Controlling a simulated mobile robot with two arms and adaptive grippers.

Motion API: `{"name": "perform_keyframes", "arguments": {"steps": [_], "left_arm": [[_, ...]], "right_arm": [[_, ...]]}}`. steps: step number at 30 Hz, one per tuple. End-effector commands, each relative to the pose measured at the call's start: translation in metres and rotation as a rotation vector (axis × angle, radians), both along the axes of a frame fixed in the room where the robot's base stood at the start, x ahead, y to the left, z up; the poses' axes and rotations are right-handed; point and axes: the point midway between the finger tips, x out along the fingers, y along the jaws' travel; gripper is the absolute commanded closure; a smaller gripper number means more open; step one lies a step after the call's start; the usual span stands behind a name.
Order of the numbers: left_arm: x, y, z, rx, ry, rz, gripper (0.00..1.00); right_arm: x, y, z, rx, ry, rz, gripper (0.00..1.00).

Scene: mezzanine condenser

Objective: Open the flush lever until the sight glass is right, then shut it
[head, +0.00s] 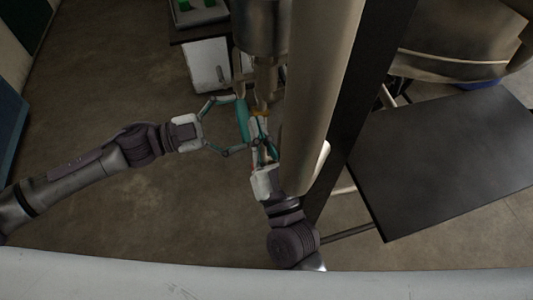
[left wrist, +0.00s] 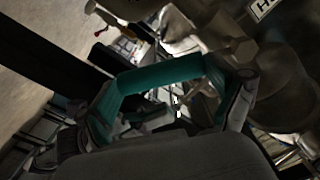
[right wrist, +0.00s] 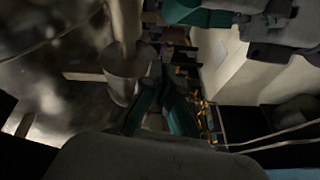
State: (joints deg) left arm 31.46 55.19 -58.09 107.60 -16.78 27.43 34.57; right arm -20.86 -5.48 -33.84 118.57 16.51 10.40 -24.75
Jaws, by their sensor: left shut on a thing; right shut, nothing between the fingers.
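A teal bar (head: 242,118), which looks like the flush lever's handle, is below the metal vessel in the head view. In the left wrist view the teal bar (left wrist: 160,74) spans across between the fingers. My left gripper (head: 239,124) is shut on this bar, its fingers wide apart at the bar's two ends. My right gripper (head: 257,122) is just right of the bar, shut and empty. Its fingers meet in the right wrist view (right wrist: 161,78), near a grey metal fitting (right wrist: 128,75). I cannot make out the sight glass or its level.
A thick pale pipe (head: 322,95) and a dark post (head: 362,100) stand close right of my right arm. A dark tabletop (head: 450,155) lies further right. A white cabinet (head: 207,65) stands behind the grippers. The floor on the left (head: 110,80) is clear.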

Motion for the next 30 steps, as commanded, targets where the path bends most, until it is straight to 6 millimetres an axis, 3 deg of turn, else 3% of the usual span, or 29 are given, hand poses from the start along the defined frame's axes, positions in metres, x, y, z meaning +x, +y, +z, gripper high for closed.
{"name": "perform_keyframes", "arguments": {"steps": [1,9,23,30], "left_arm": [[-0.001,0.0,-0.001,0.0,0.002,-0.002,0.69],[-0.001,0.0,-0.001,0.0,0.002,-0.002,0.69],[-0.001,0.0,-0.001,0.0,0.002,-0.002,0.69],[-0.001,-0.001,0.0,-0.002,0.003,-0.003,0.69]], "right_arm": [[0.009,0.003,0.006,0.004,-0.004,-0.001,1.0],[0.025,0.016,-0.025,-0.001,0.001,0.002,1.0],[0.027,0.018,-0.03,0.0,0.001,0.0,1.0],[0.034,0.022,-0.045,-0.005,0.008,0.003,1.0]]}}
